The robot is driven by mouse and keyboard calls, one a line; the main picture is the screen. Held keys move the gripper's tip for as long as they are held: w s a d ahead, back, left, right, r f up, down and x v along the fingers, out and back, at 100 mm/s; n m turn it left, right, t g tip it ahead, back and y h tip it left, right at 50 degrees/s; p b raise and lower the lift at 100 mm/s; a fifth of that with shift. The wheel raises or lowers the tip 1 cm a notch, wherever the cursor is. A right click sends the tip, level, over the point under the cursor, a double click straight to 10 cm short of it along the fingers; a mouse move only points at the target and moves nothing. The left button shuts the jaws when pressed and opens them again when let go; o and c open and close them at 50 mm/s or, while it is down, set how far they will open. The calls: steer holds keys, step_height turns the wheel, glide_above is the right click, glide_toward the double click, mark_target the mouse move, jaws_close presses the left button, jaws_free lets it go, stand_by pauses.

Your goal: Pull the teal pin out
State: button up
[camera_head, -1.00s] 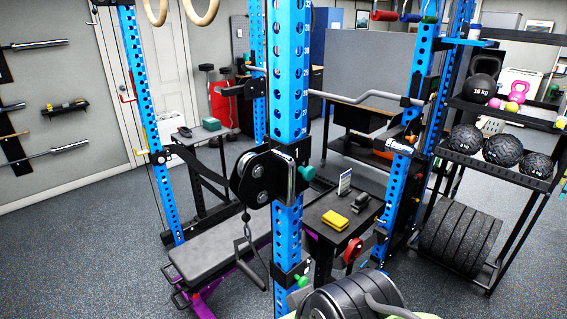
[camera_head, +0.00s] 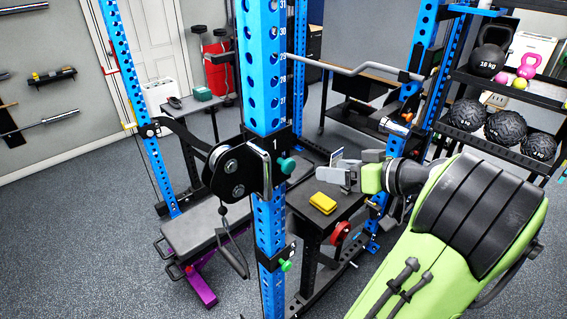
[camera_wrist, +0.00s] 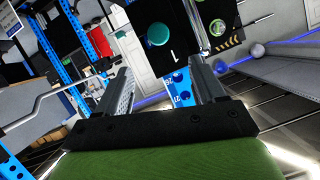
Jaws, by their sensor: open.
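The teal pin (camera_head: 287,165) is a round knob on the right side of a black trolley with a pulley (camera_head: 232,171), which sits on the front blue rack upright (camera_head: 263,70). In the wrist view the teal pin (camera_wrist: 158,34) shows face-on on the black trolley plate marked 1, beyond the fingertips and a little above the middle of the gap. My gripper (camera_head: 330,178) is to the right of the pin in the head view, apart from it. In the wrist view my gripper (camera_wrist: 158,80) is open with nothing between its fingers.
A small black table (camera_head: 345,207) below my gripper holds a yellow block (camera_head: 323,203). A green knob (camera_head: 286,265) is lower on the same upright. A black bench (camera_head: 215,230) stands at left, and a rack of weights (camera_head: 500,135) at right.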

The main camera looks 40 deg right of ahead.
mark_target(292, 167)
steer(key=x, duration=1.4)
steer(key=shift+w+d+f, duration=0.15)
steer(key=shift+w+f, duration=0.15)
steer(key=shift+w, duration=0.05)
jaws_close()
steer(key=shift+s+f+b, duration=0.1)
steer(key=shift+s+b, duration=0.05)
steer(key=shift+b, duration=0.35)
steer(key=shift+s+b, duration=0.55)
steer(key=shift+s, duration=0.6)
steer(key=shift+w, duration=0.1)
jaws_free()
